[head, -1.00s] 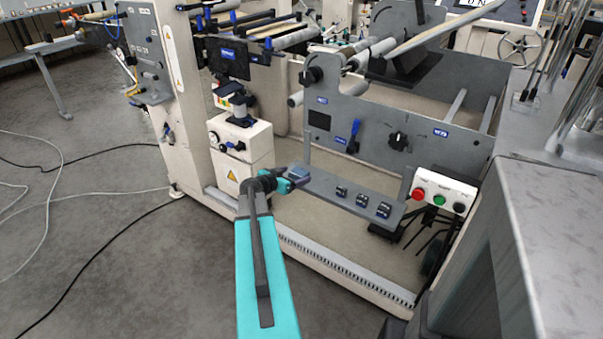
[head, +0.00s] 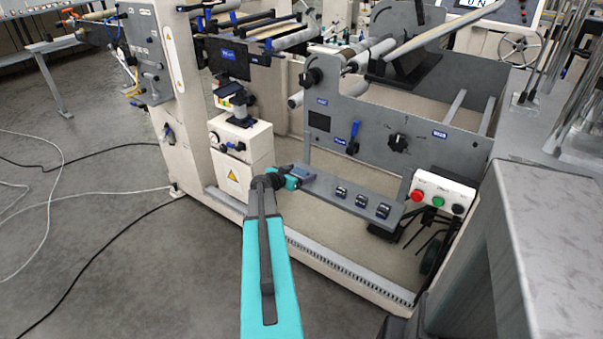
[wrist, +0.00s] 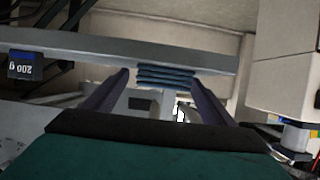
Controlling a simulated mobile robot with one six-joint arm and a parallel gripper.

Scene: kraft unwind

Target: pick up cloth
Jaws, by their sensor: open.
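A folded, layered blue cloth (wrist: 166,77) lies at the end of a grey shelf (wrist: 80,44) in the wrist view. My gripper (wrist: 159,80) is open, with one finger on each side of the cloth in that picture. I cannot tell whether either finger touches it. In the head view, my gripper (head: 296,178) is at the left end of the same shelf (head: 327,190). The cloth there is a small blue patch at the fingertips, partly hidden.
Three dark weights (head: 361,200) stand on the shelf to the right; one labelled 200 g (wrist: 25,66) shows in the wrist view. A button box (head: 443,193) is beyond them. A white machine housing (head: 240,150) stands left of the shelf. A grey panel (head: 395,120) rises behind.

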